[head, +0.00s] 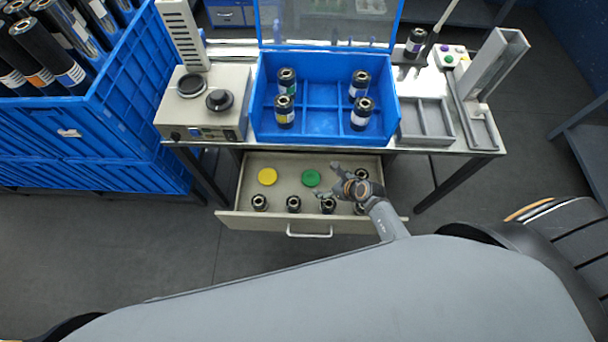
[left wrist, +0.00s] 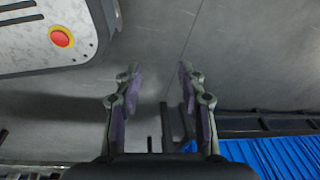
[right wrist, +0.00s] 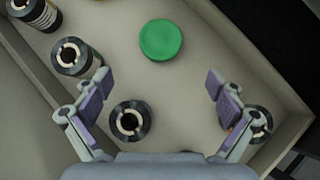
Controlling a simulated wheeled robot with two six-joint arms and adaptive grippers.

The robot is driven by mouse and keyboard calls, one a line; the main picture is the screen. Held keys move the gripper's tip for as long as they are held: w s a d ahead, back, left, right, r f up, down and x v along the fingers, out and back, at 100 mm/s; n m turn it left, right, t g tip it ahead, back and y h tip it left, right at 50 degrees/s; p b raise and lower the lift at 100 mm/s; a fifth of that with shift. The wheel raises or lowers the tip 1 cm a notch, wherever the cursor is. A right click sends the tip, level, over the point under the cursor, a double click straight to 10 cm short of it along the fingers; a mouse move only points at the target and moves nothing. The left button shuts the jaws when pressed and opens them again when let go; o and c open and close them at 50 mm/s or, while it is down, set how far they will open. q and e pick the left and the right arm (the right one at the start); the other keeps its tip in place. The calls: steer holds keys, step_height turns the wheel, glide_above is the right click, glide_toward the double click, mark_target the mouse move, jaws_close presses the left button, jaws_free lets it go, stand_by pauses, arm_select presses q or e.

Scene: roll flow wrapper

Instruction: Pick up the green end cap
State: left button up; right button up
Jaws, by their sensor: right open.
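The green end cap (head: 311,178) is a flat round disc lying on the floor of the open drawer (head: 262,218). It also shows in the right wrist view (right wrist: 161,40), ahead of the fingertips and between their lines. My right gripper (head: 327,180) is open and empty over the right part of the drawer, just right of the cap and apart from it. Its spread fingers also show in the right wrist view (right wrist: 158,82). My left gripper (left wrist: 158,72) is open and empty, away from the drawer; the head view does not show it.
A yellow cap (head: 267,176) lies left of the green one. Several black rollers (head: 294,204) stand along the drawer's front; one (right wrist: 130,121) is between my right fingers. The blue bin (head: 322,122) and table edge are above the drawer. Blue crates (head: 120,125) stand left.

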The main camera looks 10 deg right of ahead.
mark_target(311, 178)
steer(key=shift+b+x, duration=0.35)
steer(key=shift+x, duration=0.5)
steer(key=x, duration=0.2)
steer(key=shift+w+a+f+b, duration=0.1)
steer(key=shift+w+f+b, duration=0.2)
steer(key=shift+b, duration=0.1)
steer(key=shift+w+a+f, duration=0.1)
steer(key=shift+f, duration=0.05)
steer(key=shift+w+a+f, duration=0.1)
steer(key=shift+w+f, duration=0.1)
steer(key=shift+w, duration=0.05)
steer(key=b+x, duration=0.2)
steer(key=x, duration=0.2)
steer(key=shift+w, duration=0.2)
steer(key=shift+w+a+f, duration=0.1)
steer(key=shift+a, duration=0.05)
arm_select(q)
steer(key=shift+g, duration=0.3)
steer(key=s+f, duration=0.1)
steer(key=s+d+f, duration=0.1)
steer(key=s+f, duration=0.1)
steer(key=shift+s+d+f, duration=0.25)
steer(key=shift+s+f, duration=0.05)
steer(key=shift+s, duration=0.1)
arm_select(e)
steer(key=c, duration=0.9)
